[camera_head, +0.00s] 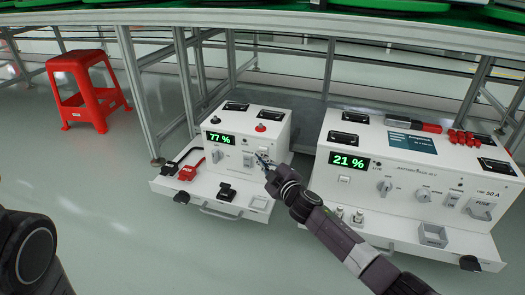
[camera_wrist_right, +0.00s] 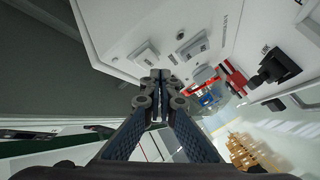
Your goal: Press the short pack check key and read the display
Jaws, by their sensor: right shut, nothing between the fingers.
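In the right wrist view the shut gripper (camera_wrist_right: 160,80) is in front of a white panel with a white key (camera_wrist_right: 145,52) and a switch (camera_wrist_right: 193,47). I cannot tell whether the tips touch the key. My left gripper is not in view.
A pull-out tray (camera_head: 165,184) under the smaller unit holds red and black connectors. A white square key (camera_head: 345,179) and knobs are on the larger unit's front. A red stool (camera_head: 85,85) stands at the back left. The floor at the left is clear.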

